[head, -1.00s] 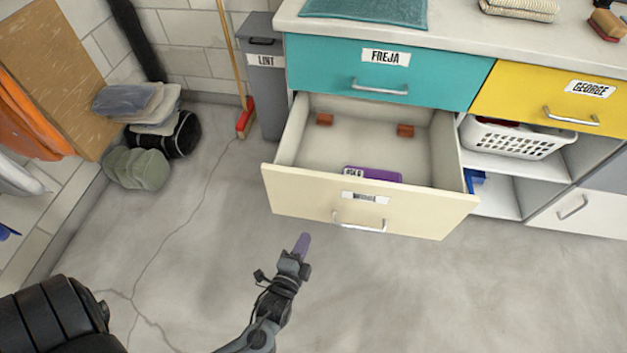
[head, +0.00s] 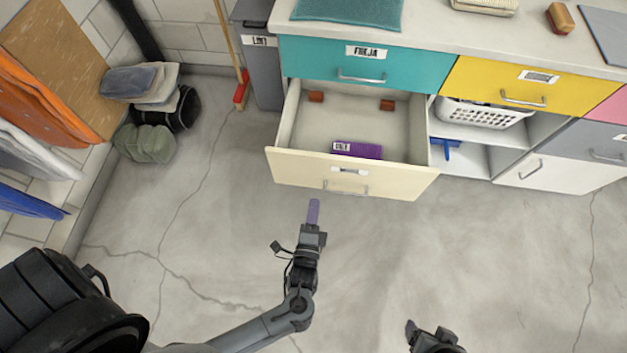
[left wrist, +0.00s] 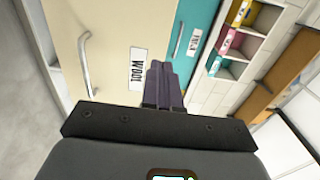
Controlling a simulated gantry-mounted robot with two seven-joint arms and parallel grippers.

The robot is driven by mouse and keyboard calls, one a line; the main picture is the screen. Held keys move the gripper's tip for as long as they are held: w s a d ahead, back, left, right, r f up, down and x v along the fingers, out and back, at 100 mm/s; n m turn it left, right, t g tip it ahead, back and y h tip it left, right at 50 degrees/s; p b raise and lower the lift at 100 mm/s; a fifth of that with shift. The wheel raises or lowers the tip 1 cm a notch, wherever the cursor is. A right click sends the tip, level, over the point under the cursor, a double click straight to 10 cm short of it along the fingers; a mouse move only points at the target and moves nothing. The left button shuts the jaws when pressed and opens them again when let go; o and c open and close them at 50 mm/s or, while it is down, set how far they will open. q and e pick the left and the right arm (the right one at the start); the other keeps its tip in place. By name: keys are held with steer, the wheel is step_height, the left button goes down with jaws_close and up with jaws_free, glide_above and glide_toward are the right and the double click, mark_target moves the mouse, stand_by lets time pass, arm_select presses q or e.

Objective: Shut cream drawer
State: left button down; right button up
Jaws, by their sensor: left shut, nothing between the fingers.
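The cream drawer (head: 310,175) stands pulled out below the teal drawer in the head view, its front facing me with a metal handle (head: 345,187) and a white label. A purple box (head: 357,151) and two small reddish-brown blocks lie inside it. My left gripper (head: 313,212) is shut and empty, just in front of and below the drawer front, left of the handle. In the left wrist view the shut fingers (left wrist: 163,85) point toward the cream front (left wrist: 105,30), beside its label. Contact cannot be told. My right gripper (head: 435,338) shows only partly at the bottom edge; its jaws are unclear.
The teal drawer (head: 365,62) and yellow drawer (head: 520,88) are shut under the countertop. A white basket (head: 485,114) sits on an open shelf at right. A grey bin (head: 258,65) and a broom (head: 240,90) stand left of the cabinet. The floor in front is clear.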

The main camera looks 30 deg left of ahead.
mark_target(321, 161)
arm_select(q)
steer(key=b+x, duration=0.1)
steer(key=x, duration=1)
steer(key=shift+w+a+b, duration=0.2)
steer(key=shift+a+b, duration=0.05)
steer(key=shift+b, duration=0.15)
steer(key=shift+w+a, duration=0.1)
steer(key=shift+w, duration=0.1)
